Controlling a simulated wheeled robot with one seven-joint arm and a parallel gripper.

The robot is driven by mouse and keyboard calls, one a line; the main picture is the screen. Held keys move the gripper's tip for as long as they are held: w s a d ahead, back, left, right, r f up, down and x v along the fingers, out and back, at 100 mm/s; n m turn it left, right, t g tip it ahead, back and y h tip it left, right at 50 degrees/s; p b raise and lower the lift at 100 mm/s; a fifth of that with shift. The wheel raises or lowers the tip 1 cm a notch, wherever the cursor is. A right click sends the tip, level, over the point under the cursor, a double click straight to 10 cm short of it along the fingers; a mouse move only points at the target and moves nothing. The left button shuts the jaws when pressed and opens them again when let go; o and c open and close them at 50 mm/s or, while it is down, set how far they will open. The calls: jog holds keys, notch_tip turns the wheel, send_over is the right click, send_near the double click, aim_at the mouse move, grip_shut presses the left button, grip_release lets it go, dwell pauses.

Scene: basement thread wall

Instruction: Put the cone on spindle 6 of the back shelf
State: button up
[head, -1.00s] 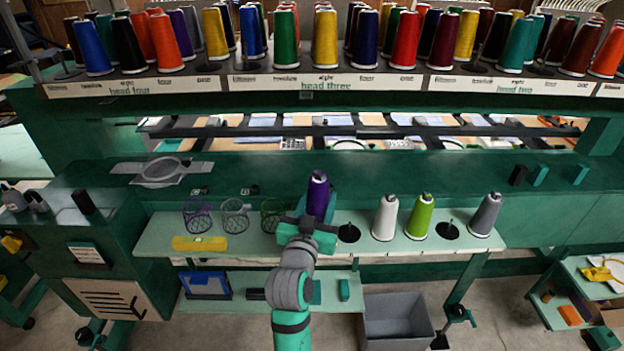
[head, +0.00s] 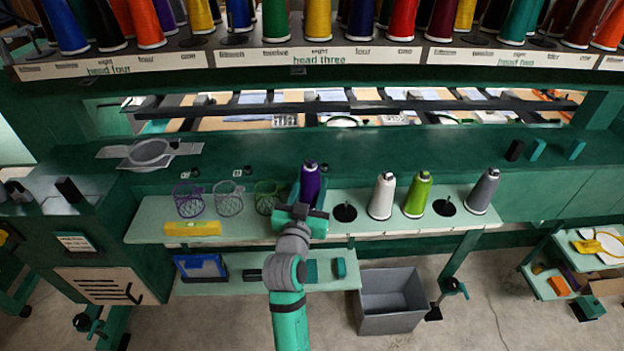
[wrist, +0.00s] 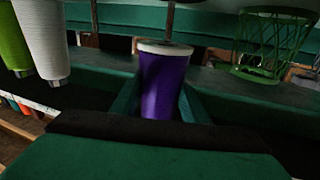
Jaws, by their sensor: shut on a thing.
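The purple cone (head: 311,184) stands upright at the light green bench (head: 350,225), between the green wire basket and an empty spindle. My gripper (head: 304,206) is shut on it; in the wrist view the fingers (wrist: 160,105) flank the purple cone (wrist: 164,82). I cannot tell whether its base, hidden by my gripper, touches the bench. The upper back shelf (head: 420,55) carries rows of coloured cones above printed labels, including "head three". Its top is cut off by the picture, and I cannot pick out spindle 6. Empty spindles show on the bench (head: 345,212) and further right (head: 445,207).
A white cone (head: 382,195), a lime cone (head: 418,194) and a grey cone (head: 483,191) stand right on the bench. Wire baskets (head: 229,198) and a yellow box (head: 193,228) are left. A grey bin (head: 391,300) sits below. A green beam (head: 340,160) runs behind.

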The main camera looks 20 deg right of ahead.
jog(key=shift+w+f, duration=0.1)
jog(key=shift+f, duration=1.75)
jog(key=shift+a, duration=0.1)
jog(key=shift+f, duration=0.3)
jog(key=o, duration=1.2)
jog(key=shift+o, duration=0.2)
jog(key=shift+s, duration=0.25)
jog(key=v, duration=1)
jog(key=shift+s+a, duration=0.25)
